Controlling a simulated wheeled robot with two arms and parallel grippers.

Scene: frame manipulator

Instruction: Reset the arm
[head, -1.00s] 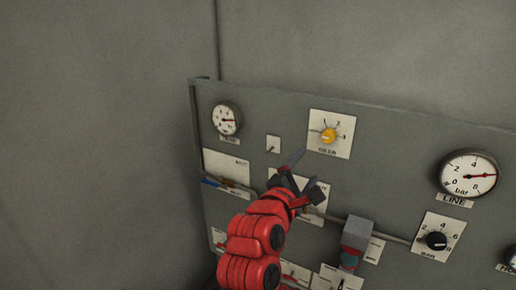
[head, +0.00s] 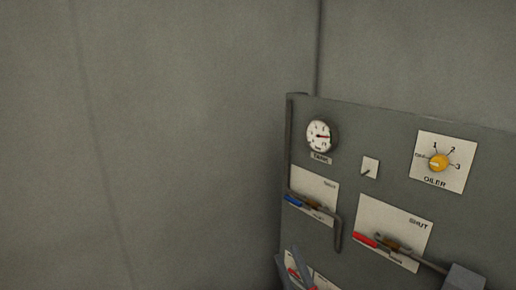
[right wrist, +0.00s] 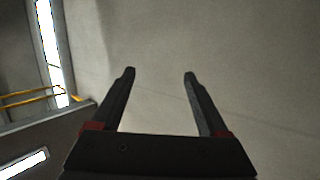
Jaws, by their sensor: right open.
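My right gripper (head: 290,258) shows only in part at the bottom edge of the head view, in front of the lower left of the panel. In the right wrist view its two dark fingers (right wrist: 159,73) stand apart with nothing between them. The rest of my right arm is below the head view's edge. My left gripper is not in view.
A grey panel (head: 385,150) fills the lower right. It carries a TANK gauge (head: 319,135), a yellow OILER knob (head: 439,162), a small switch (head: 369,167), a blue-handled valve (head: 293,201) and a red-handled valve (head: 365,239). Left of it is bare wall (head: 180,140).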

